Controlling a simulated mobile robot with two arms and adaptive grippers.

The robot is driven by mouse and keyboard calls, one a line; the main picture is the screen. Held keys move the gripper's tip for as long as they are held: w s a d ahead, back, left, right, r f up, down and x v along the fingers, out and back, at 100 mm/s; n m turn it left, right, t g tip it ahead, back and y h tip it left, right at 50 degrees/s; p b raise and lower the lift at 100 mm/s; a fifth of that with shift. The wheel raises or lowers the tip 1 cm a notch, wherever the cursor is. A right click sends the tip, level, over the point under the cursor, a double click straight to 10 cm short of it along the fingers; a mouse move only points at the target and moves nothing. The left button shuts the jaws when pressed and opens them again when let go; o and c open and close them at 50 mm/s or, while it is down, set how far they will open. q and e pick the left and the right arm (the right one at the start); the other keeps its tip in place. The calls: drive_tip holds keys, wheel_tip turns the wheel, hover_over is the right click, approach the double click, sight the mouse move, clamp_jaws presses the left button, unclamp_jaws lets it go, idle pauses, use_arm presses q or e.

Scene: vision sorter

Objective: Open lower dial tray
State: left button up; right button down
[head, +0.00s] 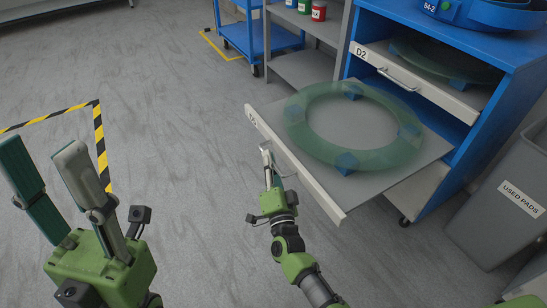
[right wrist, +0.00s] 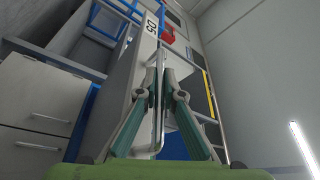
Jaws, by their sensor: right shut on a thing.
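The lower dial tray (head: 435,143) is pulled far out of the blue cabinet (head: 487,55). A translucent green ring (head: 300,128) lies on it on blue blocks. Its pale front panel (head: 318,187) carries a handle (right wrist: 159,112). My right gripper (head: 268,158) is at this panel, shut on the handle; the right wrist view shows its fingers (right wrist: 160,95) on both sides of the bar. My left gripper (head: 48,155) is open and empty over the floor at the left, away from the tray.
The upper tray front marked D2 (head: 413,78) sits above, with another ring behind it. A grey bin marked USED PADS (head: 490,225) stands right of the cabinet. A blue cart (head: 262,38) and grey shelf (head: 303,68) stand behind. Floor left of the tray is clear.

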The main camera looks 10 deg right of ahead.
drive_tip(key=shift+f, duration=0.1)
drive_tip(key=c, duration=2.2)
unclamp_jaws()
drive_tip(key=shift+o, duration=0.2)
drive_tip(key=shift+s, duration=0.15)
drive_tip(key=v, duration=1.1)
drive_tip(key=shift+s, duration=0.35)
